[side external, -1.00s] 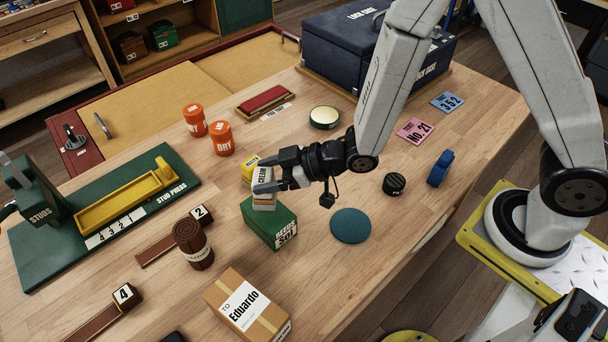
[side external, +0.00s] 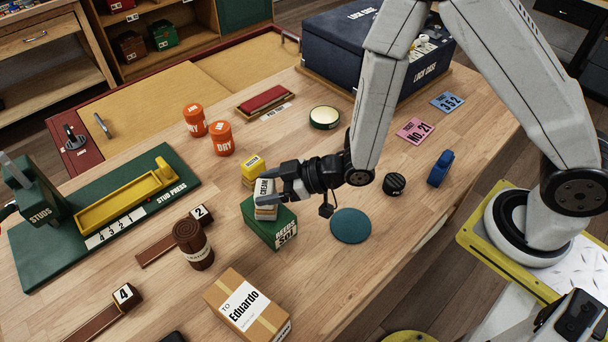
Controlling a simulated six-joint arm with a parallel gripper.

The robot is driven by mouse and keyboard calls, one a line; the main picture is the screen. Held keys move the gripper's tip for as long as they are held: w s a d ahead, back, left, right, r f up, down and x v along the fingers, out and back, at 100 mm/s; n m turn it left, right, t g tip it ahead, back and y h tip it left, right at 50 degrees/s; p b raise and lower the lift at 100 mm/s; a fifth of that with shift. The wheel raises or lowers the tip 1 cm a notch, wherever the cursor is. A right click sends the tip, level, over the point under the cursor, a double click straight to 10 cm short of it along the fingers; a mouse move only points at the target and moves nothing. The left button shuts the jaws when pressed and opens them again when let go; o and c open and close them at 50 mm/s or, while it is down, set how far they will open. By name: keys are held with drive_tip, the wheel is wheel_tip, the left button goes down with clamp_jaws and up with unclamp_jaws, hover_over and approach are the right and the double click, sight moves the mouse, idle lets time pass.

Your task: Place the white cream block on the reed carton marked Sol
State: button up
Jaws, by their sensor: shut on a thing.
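The white cream block (side external: 264,187), with a label reading CREAM, is held in my gripper (side external: 271,197). The gripper is shut on it. The green reed carton (side external: 263,232) marked Sol stands on the bench below it. The block is over the top of the carton, with a pale lower part close to the carton's top face. I cannot tell whether it touches. My gripper comes in from the right and hides part of the block and of the carton's top.
A yellow block (side external: 253,166) stands just behind the carton. A teal disc (side external: 350,226) lies to the right, a brown cylinder (side external: 192,241) to the left. The Eduardo parcel (side external: 245,306) is in front. Orange DRY tubs (side external: 221,138) stand behind.

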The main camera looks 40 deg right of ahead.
drive_tip(key=shift+f, duration=0.1)
drive_tip(key=o, duration=1.2)
drive_tip(key=v, duration=0.7)
drive_tip(key=shift+s+d, duration=0.2)
drive_tip(key=shift+s, duration=0.05)
